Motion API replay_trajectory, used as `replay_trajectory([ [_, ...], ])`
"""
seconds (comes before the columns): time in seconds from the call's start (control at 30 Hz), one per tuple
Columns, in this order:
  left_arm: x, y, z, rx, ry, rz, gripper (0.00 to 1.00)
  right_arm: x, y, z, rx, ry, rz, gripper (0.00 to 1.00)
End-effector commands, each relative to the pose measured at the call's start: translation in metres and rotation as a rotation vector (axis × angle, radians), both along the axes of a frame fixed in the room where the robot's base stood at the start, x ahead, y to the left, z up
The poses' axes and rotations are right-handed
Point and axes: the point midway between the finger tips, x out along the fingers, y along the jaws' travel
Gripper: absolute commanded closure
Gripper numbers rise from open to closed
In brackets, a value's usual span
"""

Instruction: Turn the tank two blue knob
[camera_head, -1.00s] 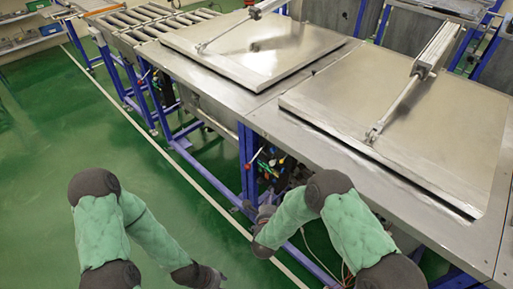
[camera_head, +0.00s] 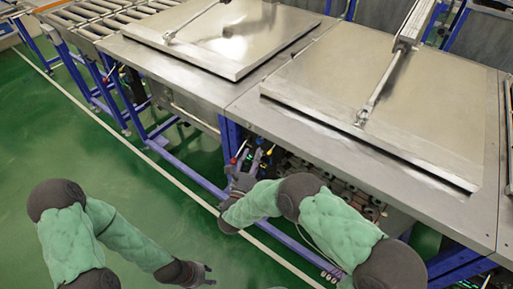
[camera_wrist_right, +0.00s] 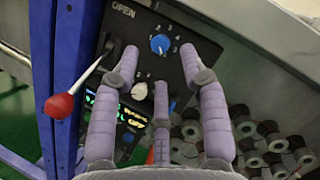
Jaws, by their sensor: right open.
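In the right wrist view a black control panel (camera_wrist_right: 185,32) marked OPEN carries a blue knob (camera_wrist_right: 160,44) near its top. A white knob (camera_wrist_right: 139,91) is below it. Another blue knob (camera_wrist_right: 128,138) shows lower left, and a blue part (camera_wrist_right: 172,105) is partly hidden by my middle finger. I cannot tell which knob is tank two. My right gripper (camera_wrist_right: 160,62) is open, its fingertips either side of and just below the upper blue knob, holding nothing. In the head view my right gripper (camera_head: 243,181) is at the panel below the table edge. My left gripper (camera_head: 203,274) hangs low over the floor, apart from everything.
A red-ball lever (camera_wrist_right: 59,106) sticks out left of the panel, close to my left finger. A blue post (camera_wrist_right: 68,60) stands beside it. Steel tables with two flat lids (camera_head: 385,95) overhang the panel. Green floor (camera_head: 90,130) is clear at left.

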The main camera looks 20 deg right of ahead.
Motion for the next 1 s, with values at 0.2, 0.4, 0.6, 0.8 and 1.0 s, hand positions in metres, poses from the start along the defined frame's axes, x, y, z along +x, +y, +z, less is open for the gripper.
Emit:
replay_trajectory([
  [0.2, 0.0, 0.0, -0.009, 0.0, 0.0, 0.0, 0.6, 0.026, -0.018, 0.005, 0.001, 0.0, -0.002, 0.56],
  [0.4, 0.0, 0.0, -0.012, 0.0, 0.0, 0.0, 0.6, 0.037, -0.024, 0.009, -0.001, 0.002, 0.002, 0.56],
  [0.6, 0.0, 0.0, -0.012, 0.0, -0.001, 0.0, 0.6, 0.038, -0.025, 0.01, -0.001, 0.001, 0.001, 0.56],
  [0.8, 0.0, 0.0, -0.012, 0.0, 0.0, 0.0, 0.6, 0.038, -0.025, 0.01, -0.001, 0.001, 0.001, 0.84],
  [1.0, 0.0, 0.0, -0.012, 0.0, -0.001, 0.0, 0.6, 0.038, -0.025, 0.011, -0.002, 0.0, 0.001, 1.0],
])
